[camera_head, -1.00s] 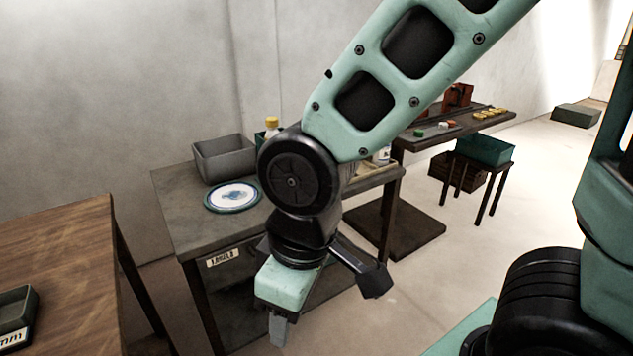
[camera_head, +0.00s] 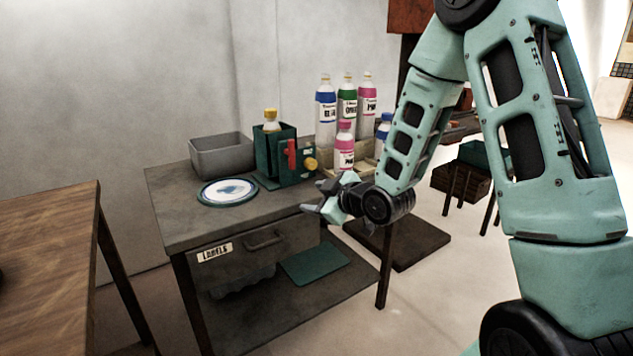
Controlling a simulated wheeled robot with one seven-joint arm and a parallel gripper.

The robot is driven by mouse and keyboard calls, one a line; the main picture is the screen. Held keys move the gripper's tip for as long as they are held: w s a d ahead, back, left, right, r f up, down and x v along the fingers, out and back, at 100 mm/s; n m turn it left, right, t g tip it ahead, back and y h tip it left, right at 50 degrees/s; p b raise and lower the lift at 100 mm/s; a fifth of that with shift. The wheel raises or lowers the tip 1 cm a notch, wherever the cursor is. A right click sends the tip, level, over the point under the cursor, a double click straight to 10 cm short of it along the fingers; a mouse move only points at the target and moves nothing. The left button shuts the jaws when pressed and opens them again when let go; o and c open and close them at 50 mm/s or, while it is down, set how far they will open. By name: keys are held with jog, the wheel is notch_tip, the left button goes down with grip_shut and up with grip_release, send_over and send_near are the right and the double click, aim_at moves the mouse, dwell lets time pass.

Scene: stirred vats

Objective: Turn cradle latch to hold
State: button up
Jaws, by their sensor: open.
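The cradle (camera_head: 268,160) is a dark green box-like holder on the grey bench, with a yellow-capped bottle (camera_head: 271,120) standing in it. A red latch handle (camera_head: 291,155) stands upright on its front face. A yellow-orange knob (camera_head: 311,164) sticks out at its right side. My gripper (camera_head: 314,208) is at the front right of the bench, to the right of and lower in the picture than the latch, apart from it. Its fingers point left and are spread with nothing between them.
A grey bin (camera_head: 221,155) and a round blue-and-white plate (camera_head: 228,191) are left of the cradle. Several labelled bottles (camera_head: 347,108) stand behind and to its right, close to my arm. A drawer marked LABELS (camera_head: 216,253) is below. The bench top's front left (camera_head: 205,225) is clear.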

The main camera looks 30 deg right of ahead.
jog(key=d+f+t+h+b, duration=0.15)
jog(key=d+t, duration=0.25)
jog(key=d, duration=0.6)
jog(key=b, duration=0.2)
send_near(314, 166)
jog(key=w, duration=0.8)
jog(key=shift+w+a+f, duration=0.1)
jog(key=shift+w+a, duration=0.15)
jog(key=shift+a, duration=0.05)
jog(key=c, duration=1)
